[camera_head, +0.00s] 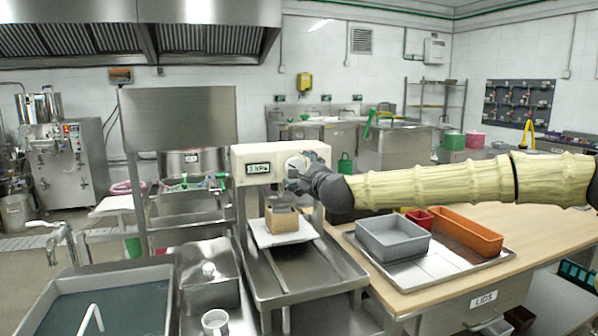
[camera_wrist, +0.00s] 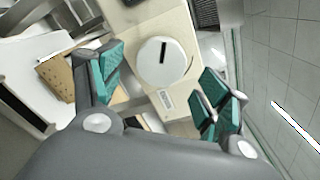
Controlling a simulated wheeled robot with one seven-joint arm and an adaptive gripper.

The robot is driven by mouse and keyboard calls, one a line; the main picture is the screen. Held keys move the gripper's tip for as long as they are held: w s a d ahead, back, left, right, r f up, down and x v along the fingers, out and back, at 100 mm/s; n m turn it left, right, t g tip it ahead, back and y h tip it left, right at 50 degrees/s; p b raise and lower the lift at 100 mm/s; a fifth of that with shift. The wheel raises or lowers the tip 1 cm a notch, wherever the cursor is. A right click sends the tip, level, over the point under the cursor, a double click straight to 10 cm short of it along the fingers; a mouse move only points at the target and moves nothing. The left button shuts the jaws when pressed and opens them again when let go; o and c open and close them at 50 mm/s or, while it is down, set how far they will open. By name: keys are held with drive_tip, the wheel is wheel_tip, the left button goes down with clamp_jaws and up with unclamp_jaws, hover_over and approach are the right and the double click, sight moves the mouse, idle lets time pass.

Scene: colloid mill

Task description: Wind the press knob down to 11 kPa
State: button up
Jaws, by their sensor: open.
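The press has a cream head (camera_head: 243,156) with a small display (camera_head: 258,168) showing a kPa reading whose digits are too small to read surely. The round white press knob (camera_wrist: 165,64) has a dark index mark near its middle; in the head view it is partly hidden by my gripper (camera_head: 294,176). In the wrist view my gripper (camera_wrist: 161,62) is open, with teal-padded fingers on either side of the knob. Gaps show between the pads and the knob. I cannot tell whether the fingertips reach its depth. A tan block (camera_head: 282,220) sits below the press head.
The block rests on a white board (camera_head: 262,240) on a steel stand. A wooden table (camera_head: 455,275) at right holds a grey bin (camera_head: 393,240), an orange bin (camera_head: 466,232) and a small red container (camera_head: 419,217). A sink (camera_head: 95,305) is front left.

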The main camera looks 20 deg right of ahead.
drive_tip(key=s, duration=0.9)
drive_tip(key=shift+s+d+r, duration=0.15)
drive_tip(key=shift+d+r, duration=0.05)
drive_tip(key=shift+d, duration=0.15)
